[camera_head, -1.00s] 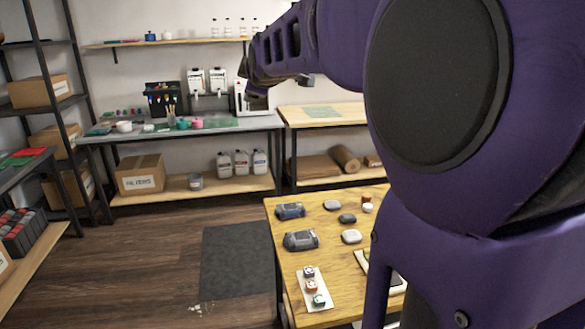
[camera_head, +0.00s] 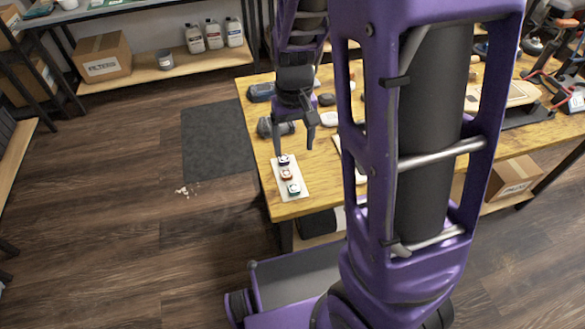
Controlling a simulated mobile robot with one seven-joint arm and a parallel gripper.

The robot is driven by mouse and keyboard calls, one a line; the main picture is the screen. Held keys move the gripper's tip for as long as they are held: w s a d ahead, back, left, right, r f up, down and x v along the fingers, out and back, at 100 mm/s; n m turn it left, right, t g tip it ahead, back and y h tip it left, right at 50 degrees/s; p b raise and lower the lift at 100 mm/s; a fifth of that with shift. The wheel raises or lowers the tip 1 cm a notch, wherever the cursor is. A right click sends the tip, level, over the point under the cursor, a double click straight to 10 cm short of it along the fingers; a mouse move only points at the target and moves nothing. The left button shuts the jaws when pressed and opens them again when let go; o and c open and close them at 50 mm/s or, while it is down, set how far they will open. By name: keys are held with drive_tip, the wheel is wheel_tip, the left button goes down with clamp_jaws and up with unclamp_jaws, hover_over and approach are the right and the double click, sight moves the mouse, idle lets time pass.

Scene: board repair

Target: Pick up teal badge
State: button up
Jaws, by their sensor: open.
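The teal badge (camera_head: 293,189) lies at the near end of a white strip (camera_head: 301,178) on the wooden table, close to the table's front left corner. An orange badge (camera_head: 287,174) and a purple badge (camera_head: 283,160) lie behind it on the same strip. My gripper (camera_head: 294,148) points down above the far end of the strip, near the purple badge. Its two fingers are apart and nothing shows between them. The teal badge is in front of the gripper and apart from it.
Dark grey rolled objects (camera_head: 262,92) and small rounded items (camera_head: 326,99) lie behind on the table (camera_head: 262,190). My arm hides the table's middle. A skateboard deck (camera_head: 508,94) lies at right. A dark mat (camera_head: 218,139) is on the floor at left.

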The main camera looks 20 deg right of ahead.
drive_tip(key=b, duration=0.2)
hover_over(294, 188)
drive_tip(key=f, duration=1)
drive_tip(key=shift+w, duration=0.2)
wheel_tip(294, 188, down, 5)
drive_tip(key=shift+s+f+b, duration=0.1)
drive_tip(key=shift+s+b, duration=0.05)
drive_tip(key=shift+b, duration=0.65)
clamp_jaws()
